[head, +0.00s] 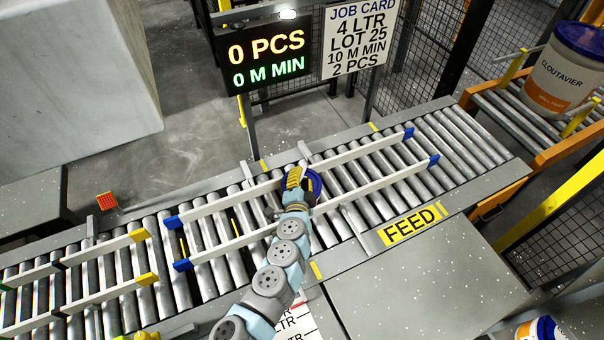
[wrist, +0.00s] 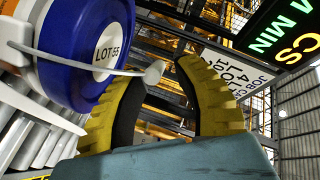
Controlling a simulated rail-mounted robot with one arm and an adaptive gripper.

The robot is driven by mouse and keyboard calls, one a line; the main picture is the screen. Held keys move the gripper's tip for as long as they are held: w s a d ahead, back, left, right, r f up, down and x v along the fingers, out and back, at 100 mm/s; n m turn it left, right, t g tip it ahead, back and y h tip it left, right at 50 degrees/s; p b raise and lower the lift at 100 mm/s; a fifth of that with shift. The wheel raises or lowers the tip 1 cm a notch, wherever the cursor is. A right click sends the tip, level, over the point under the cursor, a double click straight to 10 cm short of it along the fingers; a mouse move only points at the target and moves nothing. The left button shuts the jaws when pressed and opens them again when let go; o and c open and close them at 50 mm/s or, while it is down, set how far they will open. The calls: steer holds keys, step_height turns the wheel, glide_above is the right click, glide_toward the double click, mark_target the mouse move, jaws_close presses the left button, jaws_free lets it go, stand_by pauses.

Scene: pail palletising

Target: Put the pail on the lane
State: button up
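A pail with a blue lid (wrist: 75,45) fills the left of the wrist view; a round label on its lid reads LOT 55. In the head view its blue lid (head: 315,184) shows partly behind my gripper (head: 293,178), between the blue-ended guide rails. A thin bail wire with a pale knob (wrist: 153,72) crosses in front of the lid toward the gap between my yellow fingers. My gripper (wrist: 160,68) is open, with its fingers apart and beside the lid. Whether it touches the wire, I cannot tell. The roller lane (head: 460,139) runs across the head view.
Blue-ended rails (head: 375,187) and yellow-ended rails (head: 105,249) line the rollers. A large CLOUTAVIER pail (head: 562,75) stands on an orange-framed conveyor at upper right. The rollers at right are clear.

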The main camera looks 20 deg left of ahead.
steer(key=v, duration=1)
